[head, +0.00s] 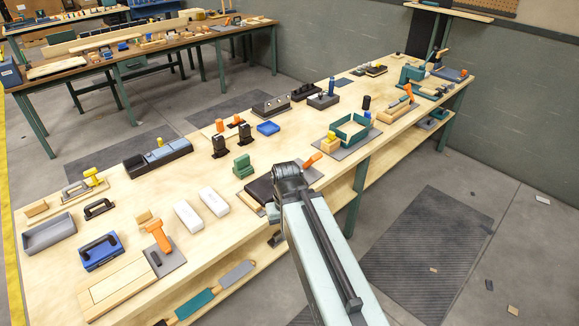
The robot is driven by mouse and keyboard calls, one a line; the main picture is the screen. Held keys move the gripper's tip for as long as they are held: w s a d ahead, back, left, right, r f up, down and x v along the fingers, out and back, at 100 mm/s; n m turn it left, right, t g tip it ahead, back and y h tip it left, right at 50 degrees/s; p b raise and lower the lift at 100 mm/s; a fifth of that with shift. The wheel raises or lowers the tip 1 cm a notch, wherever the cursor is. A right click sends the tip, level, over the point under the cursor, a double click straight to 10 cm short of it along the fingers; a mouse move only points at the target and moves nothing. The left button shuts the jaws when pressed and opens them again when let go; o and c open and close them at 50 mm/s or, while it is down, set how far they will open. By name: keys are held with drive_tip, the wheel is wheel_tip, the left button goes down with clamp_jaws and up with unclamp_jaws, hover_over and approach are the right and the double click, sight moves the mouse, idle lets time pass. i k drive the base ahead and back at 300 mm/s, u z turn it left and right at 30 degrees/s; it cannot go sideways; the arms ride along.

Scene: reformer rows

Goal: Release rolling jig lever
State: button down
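Several fixtures with orange levers stand on the long wooden bench, and I cannot tell which is the rolling jig. An orange lever (158,236) stands up and leans on a grey plate at the near left, beside a pale wooden board (118,287). Another orange lever (312,160) tilts up just beyond my arm, next to a dark block (261,189). A third orange lever (408,92) sits on a wooden fixture (396,110) toward the far right. My arm reaches up from the bottom to a dark joint near the bench's front edge. My gripper's fingers do not show.
A grey tray (50,236), a blue caddy (101,252) and two white blocks (201,209) lie at the near left. A teal square frame (352,129) and two black toggle clamps (219,147) stand mid-bench. Floor mats (425,255) lie right of the bench.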

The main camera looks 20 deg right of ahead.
sight(317, 156)
drive_tip(key=u, duration=0.5)
drive_tip(key=i, duration=1)
drive_tip(key=z, duration=0.1)
